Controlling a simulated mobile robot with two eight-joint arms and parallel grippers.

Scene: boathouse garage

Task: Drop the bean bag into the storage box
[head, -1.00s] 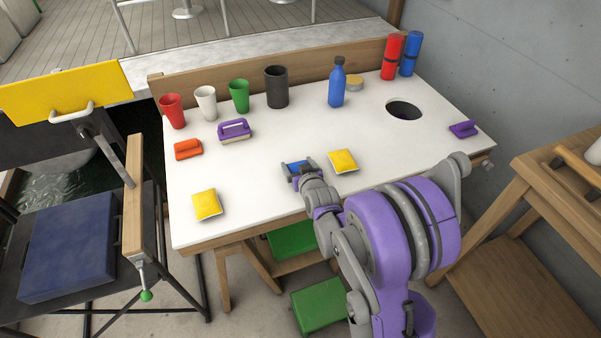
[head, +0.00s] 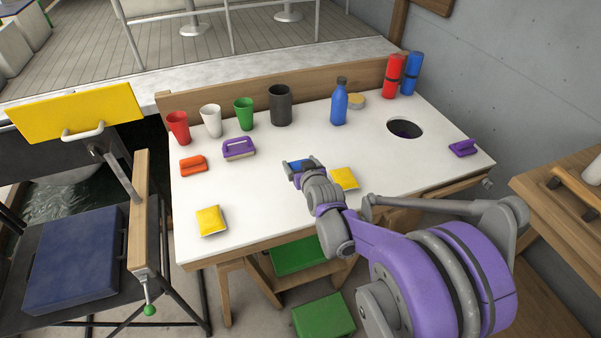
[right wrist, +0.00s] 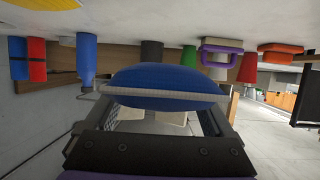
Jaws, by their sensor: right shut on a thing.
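My right gripper (head: 298,165) is shut on a blue bean bag (right wrist: 168,84). In the head view it is over the white table, just left of a yellow bean bag (head: 346,178), and little of the blue bag shows. In the right wrist view the blue bag bulges out between the fingers, with the table above it in that picture. A second yellow bean bag (head: 211,220) lies at the table's front left. I cannot make out for sure which thing is the storage box. My left gripper is not in view.
The white table (head: 270,195) has a round hole (head: 404,128). Red, white, green and dark cups (head: 280,105) and a blue bottle (head: 339,103) stand at the back. A purple-handled brush (head: 239,149) lies left. Green flat-topped things (head: 323,315) are low by the table.

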